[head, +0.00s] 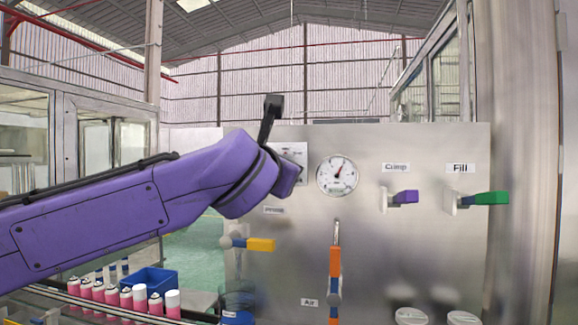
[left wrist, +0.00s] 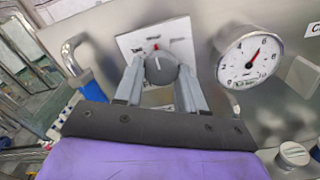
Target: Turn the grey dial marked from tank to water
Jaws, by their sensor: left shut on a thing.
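The grey dial (left wrist: 161,69) sits on a white label plate (left wrist: 131,43) on the steel panel, in the left wrist view. My left gripper (left wrist: 160,78) has one finger on each side of the dial and is shut on it. The dial carries a pale line and a red mark shows just above it. The small words on the plate are too blurred to read surely. In the head view the plate (head: 296,151) shows only in part. My left arm's purple wrist hides the dial and the fingers there. My right gripper is not in view.
A round gauge (head: 337,175) is close to the right of the plate. Purple (head: 405,197) and green (head: 491,198) handles stick out further right. A yellow handle (head: 261,245) and an orange handle (head: 335,262) are lower. Pink cans (head: 112,295) stand in a row at lower left.

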